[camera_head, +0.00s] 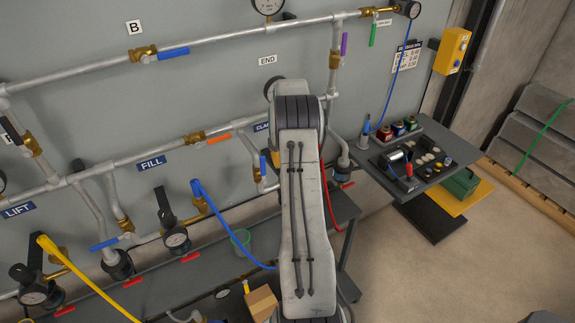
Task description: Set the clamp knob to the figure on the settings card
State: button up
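The settings card (407,54) hangs on the grey panel at the upper right. It has a dark heading and several lines of figures, too small to read surely. A blue label (261,127) on the panel, partly covered by my arm, seems to begin with "CLA". The clamp knob cannot be made out; my arm covers the area right of that label. My arm rises through the middle of the view, and my gripper does not show.
Grey pipes with brass valves run across the panel (220,90). A yellow hose (80,278) and blue hose (225,225) cross the left and middle. A grey side table (440,140) bears small parts at right. A yellow box (451,51) hangs nearby. Floor (430,265) is clear lower right.

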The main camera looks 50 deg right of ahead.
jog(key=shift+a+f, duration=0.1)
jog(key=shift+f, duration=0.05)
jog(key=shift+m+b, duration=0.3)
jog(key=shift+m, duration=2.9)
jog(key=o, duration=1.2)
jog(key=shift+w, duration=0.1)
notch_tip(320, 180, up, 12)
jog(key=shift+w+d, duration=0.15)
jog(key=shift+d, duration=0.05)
